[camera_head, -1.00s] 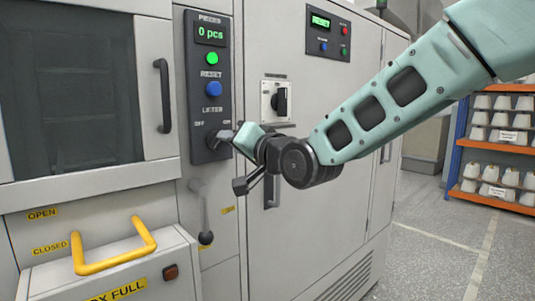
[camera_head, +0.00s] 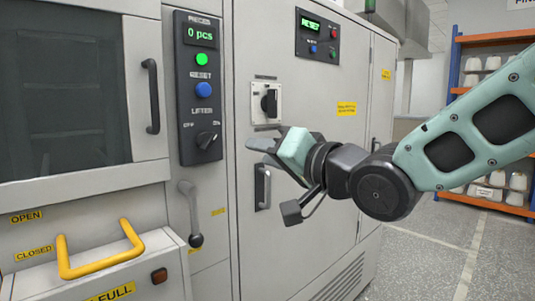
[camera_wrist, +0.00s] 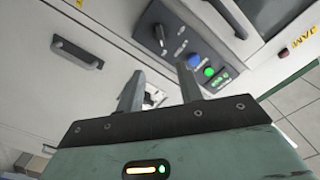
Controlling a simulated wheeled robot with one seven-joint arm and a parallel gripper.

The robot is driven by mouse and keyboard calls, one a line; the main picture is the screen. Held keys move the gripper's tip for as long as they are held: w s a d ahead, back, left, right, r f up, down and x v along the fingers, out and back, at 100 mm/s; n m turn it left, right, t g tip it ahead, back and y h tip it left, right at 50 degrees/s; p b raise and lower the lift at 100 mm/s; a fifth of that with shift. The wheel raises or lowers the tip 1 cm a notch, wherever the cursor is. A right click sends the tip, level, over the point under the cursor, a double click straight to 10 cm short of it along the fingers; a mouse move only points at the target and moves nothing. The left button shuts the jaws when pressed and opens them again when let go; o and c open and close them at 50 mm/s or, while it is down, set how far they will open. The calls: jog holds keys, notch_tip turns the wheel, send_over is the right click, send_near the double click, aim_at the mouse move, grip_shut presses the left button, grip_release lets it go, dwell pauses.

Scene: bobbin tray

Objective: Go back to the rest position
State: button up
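My gripper (camera_head: 275,180) is in front of the grey cabinet (camera_head: 340,165), right of the control panel (camera_head: 197,100). Its two fingers are apart with nothing between them, as the wrist view also shows (camera_wrist: 160,92). It stands clear of the lifter switch (camera_head: 207,139), whose black knob is turned toward the ON side. The wrist view shows the switch (camera_wrist: 160,38), the blue button (camera_wrist: 195,61) and the green button (camera_wrist: 209,71) beyond the fingers. The panel display reads 0 pcs.
A black rotary switch (camera_head: 268,102) and a cabinet handle (camera_head: 263,187) are close behind my gripper. A grey lever (camera_head: 191,215) and a yellow handle (camera_head: 100,255) are at lower left. Orange shelving (camera_head: 495,39) holds white cones at the right. Open floor (camera_head: 430,255) lies at lower right.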

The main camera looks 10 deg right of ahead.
jog(key=s+f+n+g+h+p, duration=0.45)
jog(key=s+f+g+p, duration=0.25)
jog(key=s+f, duration=0.25)
jog(key=s+d+f+n+g+h+p, duration=0.2)
jog(key=s+d+g, duration=0.1)
jog(key=s, duration=0.4)
jog(key=s+d+f+n+g+h+p, duration=0.2)
jog(key=s+g, duration=0.3)
jog(key=s, duration=0.3)
jog(key=shift+s+d+h+p, duration=0.15)
jog(key=shift+d+h+p, duration=0.15)
jog(key=shift+d+h, duration=0.25)
jog(key=shift+n, duration=0.25)
